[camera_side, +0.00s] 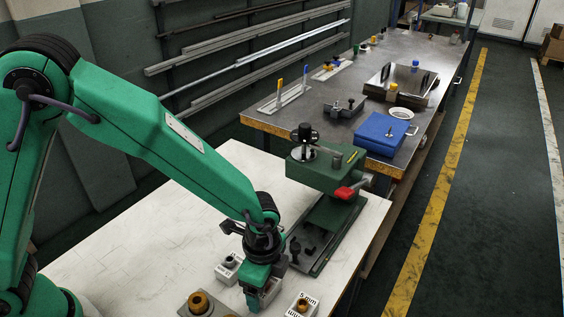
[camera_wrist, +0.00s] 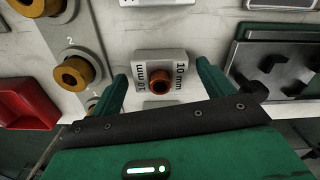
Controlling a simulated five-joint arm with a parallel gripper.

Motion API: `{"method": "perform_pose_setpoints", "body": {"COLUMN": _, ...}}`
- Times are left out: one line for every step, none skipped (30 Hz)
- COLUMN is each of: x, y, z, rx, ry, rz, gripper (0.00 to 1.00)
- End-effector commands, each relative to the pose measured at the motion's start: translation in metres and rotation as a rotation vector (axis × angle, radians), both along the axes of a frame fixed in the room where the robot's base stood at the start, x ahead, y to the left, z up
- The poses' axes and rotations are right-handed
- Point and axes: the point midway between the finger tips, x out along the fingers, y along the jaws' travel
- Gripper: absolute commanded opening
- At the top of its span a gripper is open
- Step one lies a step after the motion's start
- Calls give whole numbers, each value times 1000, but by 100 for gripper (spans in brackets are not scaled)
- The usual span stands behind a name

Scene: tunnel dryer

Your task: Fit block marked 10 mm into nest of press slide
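The pale block marked 10 mm (camera_wrist: 142,62) has a bronze ring around a dark hole on top. In the wrist view it lies between the two fingers of my gripper (camera_wrist: 162,76), with a gap on each side. In the side view my gripper (camera_side: 262,288) points down low over the white table and largely hides this block. The green press (camera_side: 328,166) has a red handle and stands behind my gripper, its slide (camera_side: 325,232) low at its base. Dark clamp parts on a plate (camera_wrist: 275,72) show at the right of the wrist view. I cannot make out the nest clearly.
A block marked 5 mm (camera_side: 301,306) stands right of my gripper, and another pale block (camera_side: 228,268) stands left. A grey plate with bronze rings (camera_wrist: 67,40) and a red tray (camera_wrist: 25,105) lie left in the wrist view. Bare white table (camera_side: 140,235) extends left.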

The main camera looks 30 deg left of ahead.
Motion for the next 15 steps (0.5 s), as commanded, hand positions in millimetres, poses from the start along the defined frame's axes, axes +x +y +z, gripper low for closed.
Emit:
{"method": "perform_pose_setpoints", "body": {"x": 0, "y": 0, "z": 0, "rx": 0, "ry": 0, "rz": 0, "gripper": 70}}
{"method": "perform_pose_setpoints", "body": {"x": 0, "y": 0, "z": 0, "rx": 0, "ry": 0, "rz": 0, "gripper": 64}}
{"method": "perform_pose_setpoints", "body": {"x": 0, "y": 0, "z": 0, "rx": 0, "ry": 0, "rz": 0, "gripper": 56}}
{"method": "perform_pose_setpoints", "body": {"x": 0, "y": 0, "z": 0, "rx": 0, "ry": 0, "rz": 0, "gripper": 50}}
{"method": "perform_pose_setpoints", "body": {"x": 0, "y": 0, "z": 0, "rx": 0, "ry": 0, "rz": 0, "gripper": 45}}
{"method": "perform_pose_setpoints", "body": {"x": 0, "y": 0, "z": 0, "rx": 0, "ry": 0, "rz": 0, "gripper": 37}}
{"method": "perform_pose_setpoints", "body": {"x": 0, "y": 0, "z": 0, "rx": 0, "ry": 0, "rz": 0, "gripper": 31}}
{"method": "perform_pose_setpoints", "body": {"x": 0, "y": 0, "z": 0, "rx": 0, "ry": 0, "rz": 0, "gripper": 30}}
{"method": "perform_pose_setpoints", "body": {"x": 0, "y": 0, "z": 0, "rx": 0, "ry": 0, "rz": 0, "gripper": 30}}
{"method": "perform_pose_setpoints", "body": {"x": 0, "y": 0, "z": 0, "rx": -1, "ry": -1, "rz": 0, "gripper": 30}}
{"method": "perform_pose_setpoints", "body": {"x": 0, "y": 0, "z": 0, "rx": -1, "ry": -1, "rz": 0, "gripper": 29}}
{"method": "perform_pose_setpoints", "body": {"x": 0, "y": 0, "z": 0, "rx": -1, "ry": -1, "rz": 0, "gripper": 29}}
{"method": "perform_pose_setpoints", "body": {"x": 0, "y": 0, "z": 0, "rx": -1, "ry": -1, "rz": 0, "gripper": 29}}
{"method": "perform_pose_setpoints", "body": {"x": 0, "y": 0, "z": 0, "rx": -1, "ry": -1, "rz": 0, "gripper": 29}}
{"method": "perform_pose_setpoints", "body": {"x": 0, "y": 0, "z": 0, "rx": -1, "ry": -1, "rz": 0, "gripper": 29}}
